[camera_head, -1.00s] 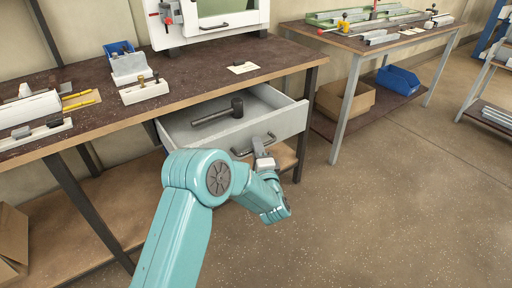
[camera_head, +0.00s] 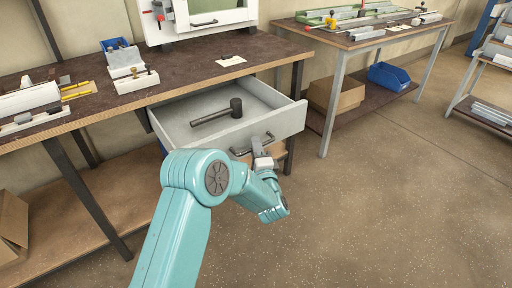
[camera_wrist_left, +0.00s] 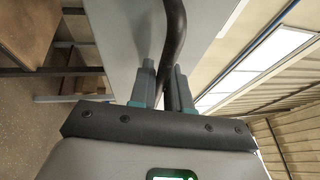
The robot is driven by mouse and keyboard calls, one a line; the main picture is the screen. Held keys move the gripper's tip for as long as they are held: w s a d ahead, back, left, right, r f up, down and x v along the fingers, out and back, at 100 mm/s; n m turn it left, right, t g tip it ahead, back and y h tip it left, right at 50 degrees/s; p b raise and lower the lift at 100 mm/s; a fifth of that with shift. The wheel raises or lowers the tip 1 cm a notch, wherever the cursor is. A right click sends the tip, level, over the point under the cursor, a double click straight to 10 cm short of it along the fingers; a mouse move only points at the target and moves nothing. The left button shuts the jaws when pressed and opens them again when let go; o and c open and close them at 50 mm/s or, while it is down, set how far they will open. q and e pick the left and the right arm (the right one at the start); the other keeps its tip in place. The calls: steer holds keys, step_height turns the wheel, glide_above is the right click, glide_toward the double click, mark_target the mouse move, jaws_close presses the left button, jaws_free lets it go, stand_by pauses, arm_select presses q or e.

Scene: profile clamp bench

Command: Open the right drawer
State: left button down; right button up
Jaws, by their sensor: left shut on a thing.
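The right drawer (camera_head: 276,124) is a light grey drawer under the workbench, and it stands pulled out with its inside in view. A dark mallet (camera_head: 219,112) lies in it. Its dark bar handle (camera_head: 243,150) is on the front panel. My left gripper (camera_head: 262,160) is at the right part of the handle. In the left wrist view, the fingers of my left gripper (camera_wrist_left: 163,84) are shut around the handle (camera_wrist_left: 174,38), with the grey drawer front (camera_wrist_left: 125,30) behind it. My right gripper is not in view.
The workbench (camera_head: 190,70) carries a blue bin (camera_head: 114,44), clamps and a white-framed panel. A second bench (camera_head: 350,42) stands at the back right, with a cardboard box (camera_head: 336,95) and a blue bin (camera_head: 393,78) below.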

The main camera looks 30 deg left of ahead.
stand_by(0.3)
arm_select(q)
steer(key=shift+a, duration=0.1)
steer(key=c, duration=1.4)
jaws_free()
steer(key=shift+c, duration=0.2)
steer(key=v, duration=1.6)
steer(key=shift+p, duration=0.45)
steer(key=shift+s, duration=0.1)
